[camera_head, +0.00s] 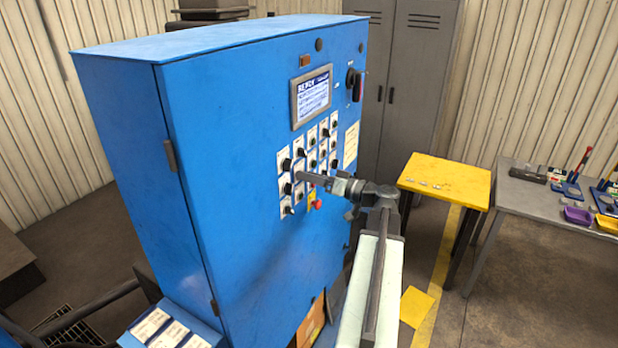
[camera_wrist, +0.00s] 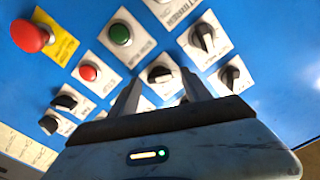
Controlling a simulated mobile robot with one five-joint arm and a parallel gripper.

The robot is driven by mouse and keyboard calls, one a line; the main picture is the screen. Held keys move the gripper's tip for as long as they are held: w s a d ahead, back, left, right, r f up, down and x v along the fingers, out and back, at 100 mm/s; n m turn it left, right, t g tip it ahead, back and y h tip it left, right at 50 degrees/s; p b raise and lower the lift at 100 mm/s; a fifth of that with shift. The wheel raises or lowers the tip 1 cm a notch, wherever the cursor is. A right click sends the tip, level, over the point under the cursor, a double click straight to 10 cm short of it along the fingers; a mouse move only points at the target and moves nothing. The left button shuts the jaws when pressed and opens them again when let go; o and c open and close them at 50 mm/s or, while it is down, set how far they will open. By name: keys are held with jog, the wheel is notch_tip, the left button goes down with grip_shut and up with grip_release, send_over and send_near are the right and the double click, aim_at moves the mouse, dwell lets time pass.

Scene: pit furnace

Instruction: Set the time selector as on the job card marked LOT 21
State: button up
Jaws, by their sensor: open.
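The blue control cabinet (camera_head: 250,110) carries a grid of selector knobs and buttons on white plates. My gripper (camera_head: 301,177) is in front of the panel's lower left knobs. In the wrist view my gripper (camera_wrist: 162,86) is open, its two fingers apart. A black selector knob (camera_wrist: 160,74) on a white plate shows just beyond and between the fingertips; I cannot tell whether they touch it. Plate labels are too small to read, so I cannot tell which knob is the time selector. White job cards (camera_head: 172,332) lie on a blue holder at lower left; their LOT numbers are unreadable.
Around the fingers are another selector knob (camera_wrist: 203,38), a green button (camera_wrist: 120,34), a red button (camera_wrist: 88,72) and a red mushroom button (camera_wrist: 32,36) on yellow. A display (camera_head: 312,95) is above the knobs. A yellow table (camera_head: 450,175) stands to the right.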

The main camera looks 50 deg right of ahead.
grip_shut()
jog(key=shift+m, duration=0.3)
jog(key=m, duration=1.1)
jog(key=shift+d+f, duration=0.1)
jog(key=shift+f, duration=0.05)
jog(key=shift+m, duration=0.3)
dwell(0.3)
grip_release()
